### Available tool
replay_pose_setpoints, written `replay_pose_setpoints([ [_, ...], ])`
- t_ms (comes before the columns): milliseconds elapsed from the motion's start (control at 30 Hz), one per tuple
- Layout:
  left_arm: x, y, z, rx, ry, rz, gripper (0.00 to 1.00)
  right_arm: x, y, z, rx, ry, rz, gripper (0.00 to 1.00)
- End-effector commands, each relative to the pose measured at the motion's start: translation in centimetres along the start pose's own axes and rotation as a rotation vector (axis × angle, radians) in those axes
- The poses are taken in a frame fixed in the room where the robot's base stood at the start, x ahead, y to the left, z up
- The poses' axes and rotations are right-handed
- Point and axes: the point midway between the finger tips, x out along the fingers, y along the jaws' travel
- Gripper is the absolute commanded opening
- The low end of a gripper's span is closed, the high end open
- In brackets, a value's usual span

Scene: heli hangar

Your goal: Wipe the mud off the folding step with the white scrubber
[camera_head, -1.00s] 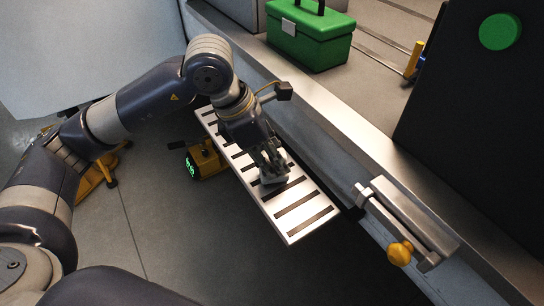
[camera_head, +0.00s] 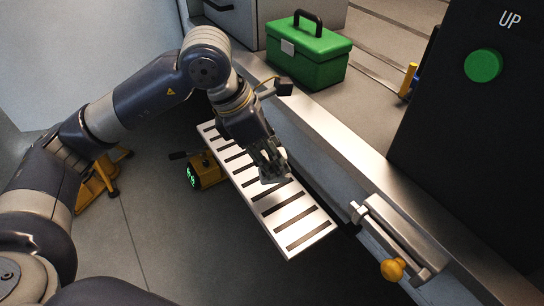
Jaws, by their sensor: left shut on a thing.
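The folding step (camera_head: 290,218) is a pale slatted plate with dark slots, jutting out from below the sill in the middle of the head view. My left gripper (camera_head: 271,169) is over the middle of the step, pointing down and shut on the white scrubber (camera_head: 273,178). Only a small part of the scrubber shows under the fingers; it is at the step's surface, and I cannot tell whether it touches. I make out no clear mud on the visible slats; the part under the gripper is hidden. My right gripper is not in view.
A green toolbox (camera_head: 303,58) stands on the floor beyond the metal sill (camera_head: 340,142). A latch with a yellow knob (camera_head: 392,269) sticks out at the lower right. A dark panel with a green button (camera_head: 483,66) stands at right. A yellow device (camera_head: 207,171) sits beside the step.

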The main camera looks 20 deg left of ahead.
Motion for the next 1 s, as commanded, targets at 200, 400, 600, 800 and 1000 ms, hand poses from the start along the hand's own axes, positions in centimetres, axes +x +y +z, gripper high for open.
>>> replay_pose_setpoints([
  [200,-0.4,0.0,0.2,0.000,-0.001,0.001,0.04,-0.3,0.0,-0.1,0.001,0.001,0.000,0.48],
  [400,-2.1,0.1,0.9,0.000,-0.002,0.003,0.04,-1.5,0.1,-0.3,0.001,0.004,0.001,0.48],
  [600,-2.9,0.0,1.2,0.000,-0.001,0.000,0.04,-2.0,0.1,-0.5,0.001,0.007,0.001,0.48],
  [800,-2.8,0.0,1.2,0.000,-0.001,0.000,0.04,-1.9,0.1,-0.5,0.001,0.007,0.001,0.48],
  [1000,-2.8,0.0,1.1,0.000,-0.001,0.000,0.04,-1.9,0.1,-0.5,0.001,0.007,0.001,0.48],
])
